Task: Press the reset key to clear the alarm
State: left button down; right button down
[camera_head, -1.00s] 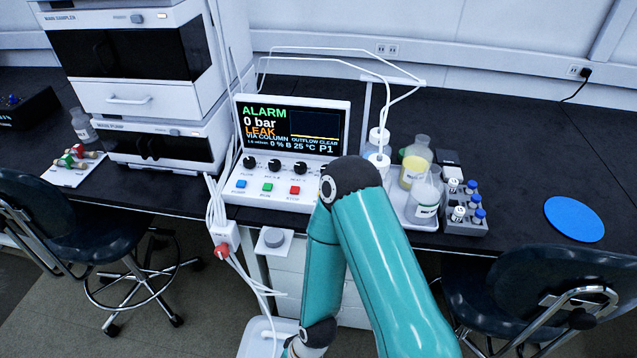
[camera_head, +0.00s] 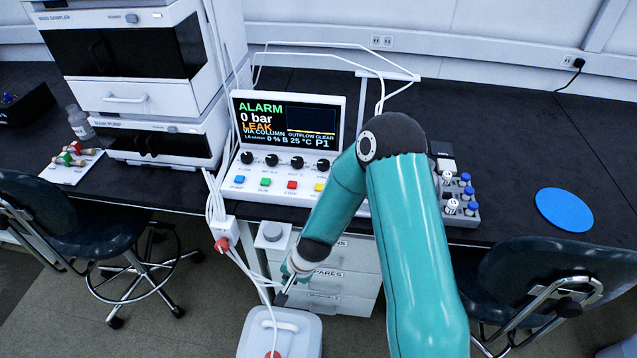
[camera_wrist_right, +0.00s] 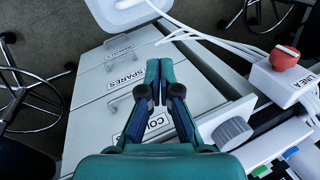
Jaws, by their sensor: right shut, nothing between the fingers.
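The control panel (camera_head: 262,172) stands on the bench, its screen (camera_head: 288,122) reading ALARM, 0 bar and LEAK. Its front row has a blue key (camera_head: 239,179), a green key (camera_head: 266,182), a red key (camera_head: 292,185) and a yellow key (camera_head: 319,188) beside my arm. The key labels are too small to read surely; my arm hides the panel's right end. My right gripper (camera_head: 283,298) is low in front of the drawers, below and apart from the panel. In the wrist view its fingers (camera_wrist_right: 160,66) are together and empty. My left gripper is not in view.
A grey knob (camera_head: 272,232) and a red-capped box (camera_head: 222,243) with white cables sit at the bench front. A white canister (camera_head: 262,340) stands below my gripper. Vials (camera_head: 465,190) stand right of my arm. Chairs (camera_head: 60,215) flank the drawers (camera_head: 345,262).

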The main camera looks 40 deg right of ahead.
jog(key=w+d+r+m+t+h, duration=0.25)
jog(key=w+d+r+m, duration=0.55)
jog(key=d+r+m, duration=0.4)
notch_tip(320, 180, up, 10)
jog(key=m+t, duration=0.3)
jog(key=m, duration=0.1)
send_over(320, 188)
jog(key=shift+s+h, duration=0.1)
jog(key=shift+h, duration=0.25)
jog(key=shift+f, duration=0.15)
notch_tip(320, 188, down, 9)
jog(key=b, duration=0.8)
jog(key=shift+f+b, duration=0.2)
jog(key=shift+b, duration=0.25)
